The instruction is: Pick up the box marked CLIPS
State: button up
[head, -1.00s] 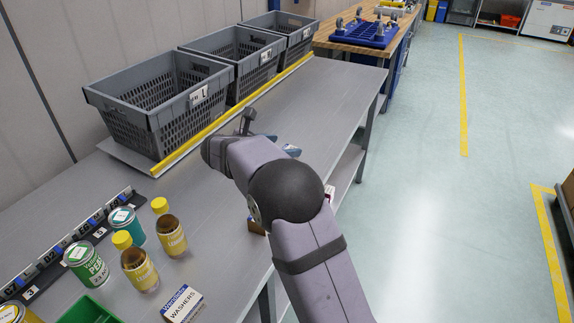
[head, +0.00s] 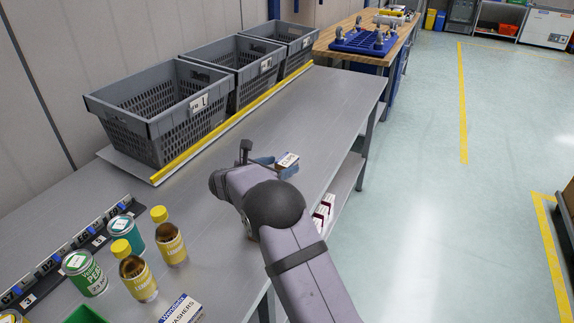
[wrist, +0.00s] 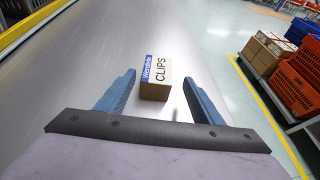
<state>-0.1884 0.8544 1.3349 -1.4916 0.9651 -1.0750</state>
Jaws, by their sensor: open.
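The box marked CLIPS (wrist: 156,77) is a small cardboard box with a white and blue label. In the wrist view it stands on the grey table just beyond and between the two blue fingers of my gripper (wrist: 157,98). The fingers are open, with a gap on either side of the box.
Grey crates (head: 160,115) stand behind a yellow strip (head: 215,128) at the back of the table. Cans and yellow-capped bottles (head: 170,238) stand at the left front, near a WASHERS box (head: 182,309). The table's right edge is close to my arm.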

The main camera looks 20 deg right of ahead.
aim_at(283, 163)
jog(key=shift+w+p+x, duration=0.25)
jog(key=shift+p+x, duration=0.6)
jog(key=shift+x, duration=1.75)
jog(key=shift+a+r, duration=0.1)
jog(key=shift+a, duration=0.05)
jog(key=shift+r, duration=0.1)
jog(key=c, duration=1.4)
